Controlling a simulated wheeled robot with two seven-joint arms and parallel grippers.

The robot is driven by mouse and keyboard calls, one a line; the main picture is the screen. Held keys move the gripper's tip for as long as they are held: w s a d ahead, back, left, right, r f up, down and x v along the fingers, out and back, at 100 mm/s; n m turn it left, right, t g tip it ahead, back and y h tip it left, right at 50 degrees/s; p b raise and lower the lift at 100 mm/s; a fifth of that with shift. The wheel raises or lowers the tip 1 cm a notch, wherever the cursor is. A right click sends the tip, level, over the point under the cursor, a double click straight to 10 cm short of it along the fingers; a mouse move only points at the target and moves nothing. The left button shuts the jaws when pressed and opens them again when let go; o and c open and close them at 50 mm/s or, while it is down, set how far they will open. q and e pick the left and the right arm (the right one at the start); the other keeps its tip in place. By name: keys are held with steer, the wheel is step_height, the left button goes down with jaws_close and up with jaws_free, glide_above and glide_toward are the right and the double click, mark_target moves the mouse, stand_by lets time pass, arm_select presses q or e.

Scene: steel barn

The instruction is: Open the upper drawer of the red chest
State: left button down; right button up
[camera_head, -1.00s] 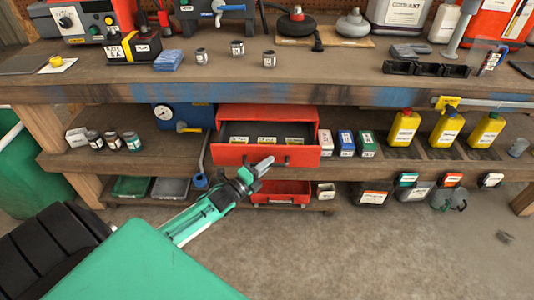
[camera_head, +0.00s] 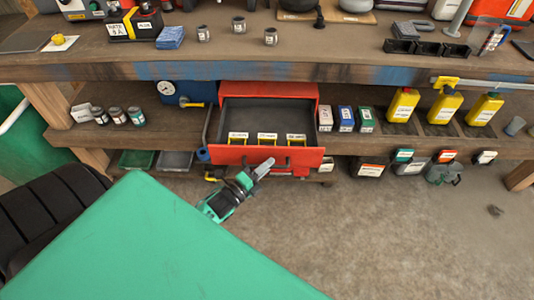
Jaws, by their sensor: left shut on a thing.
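The red chest (camera_head: 268,91) stands on the shelf under the workbench. Its upper drawer (camera_head: 225,154) is pulled out toward me, showing a dark grey interior with several white and yellow labels behind the front panel. My left gripper (camera_head: 264,168) is at the middle of the drawer front and is shut on the drawer's handle (camera_head: 287,163), which the fingers partly hide. The chest below the drawer is hidden by the drawer front. My right gripper is out of view.
Small boxes (camera_head: 345,118) stand right of the chest, with yellow bottles (camera_head: 444,107) farther right. A blue gauge unit (camera_head: 185,92) and small cans (camera_head: 118,116) are to its left. The concrete floor (camera_head: 400,230) in front is clear.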

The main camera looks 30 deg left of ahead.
arm_select(q)
steer(key=shift+s+d, duration=0.1)
steer(key=shift+s, duration=0.1)
steer(key=c, duration=1.5)
jaws_free()
steer(key=shift+o, duration=0.2)
steer(key=v, duration=1.3)
steer(key=shift+s, duration=0.35)
steer(key=shift+f, duration=0.1)
